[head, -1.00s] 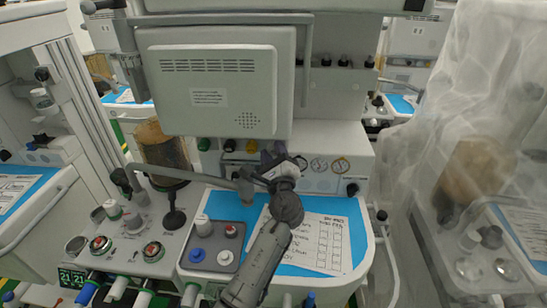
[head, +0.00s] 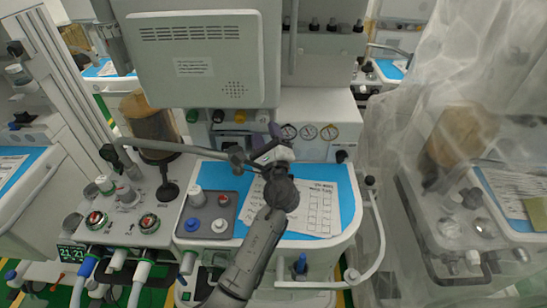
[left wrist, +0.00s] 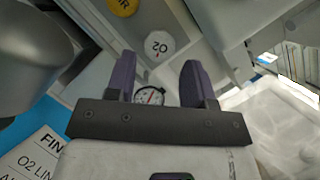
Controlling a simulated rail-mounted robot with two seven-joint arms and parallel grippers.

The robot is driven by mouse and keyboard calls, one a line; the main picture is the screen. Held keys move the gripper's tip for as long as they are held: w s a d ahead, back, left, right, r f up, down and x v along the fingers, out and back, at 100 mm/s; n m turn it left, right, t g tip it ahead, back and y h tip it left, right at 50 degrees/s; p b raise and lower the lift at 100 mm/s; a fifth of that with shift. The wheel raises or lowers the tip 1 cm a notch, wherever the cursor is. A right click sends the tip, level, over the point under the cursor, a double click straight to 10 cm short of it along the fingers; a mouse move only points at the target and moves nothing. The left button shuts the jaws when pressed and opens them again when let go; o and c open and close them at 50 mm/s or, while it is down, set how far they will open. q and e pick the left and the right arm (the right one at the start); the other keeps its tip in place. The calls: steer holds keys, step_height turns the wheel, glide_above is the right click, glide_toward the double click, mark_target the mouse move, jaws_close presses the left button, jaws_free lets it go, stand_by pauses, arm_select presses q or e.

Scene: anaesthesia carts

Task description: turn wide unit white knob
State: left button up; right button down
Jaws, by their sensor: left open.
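The white knob (head: 263,116) sits at the right end of the knob row under the wide unit's grey screen. In the left wrist view, the white knob (left wrist: 160,44), marked O2, lies beyond the fingertips and between them in the picture. My left gripper (head: 274,133) is just below and to the right of the knob in the head view. Its purple fingers (left wrist: 158,66) are open with nothing between them, apart from the knob. My right gripper is not in view.
Gauges (head: 309,131) are to the right. A grey jointed bar (head: 185,147) crosses left of my gripper. Below lie a blue worktop with a paper sheet (head: 318,207) and a grey tray (head: 187,226).

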arm_select(q)
steer(key=p+v, duration=0.1)
steer(key=v, duration=0.8)
steer(key=shift+s, duration=0.2)
steer(key=a+r+m+p, duration=0.2)
steer(key=a+r+p, duration=0.2)
steer(key=r+p, duration=0.75)
steer(key=m+g+h+p, duration=0.1)
steer(key=g+h+p, duration=0.2)
steer(key=h+p, duration=0.45)
glide_toward(262, 120)
steer(key=shift+y, duration=0.95)
steer(key=w, duration=0.2)
steer(key=w+d+b, duration=0.1)
steer(key=w, duration=0.4)
steer(key=shift+w+d, duration=0.35)
steer(key=shift+w, duration=0.05)
steer(key=shift+w+b, duration=0.5)
steer(key=shift+w, duration=0.35)
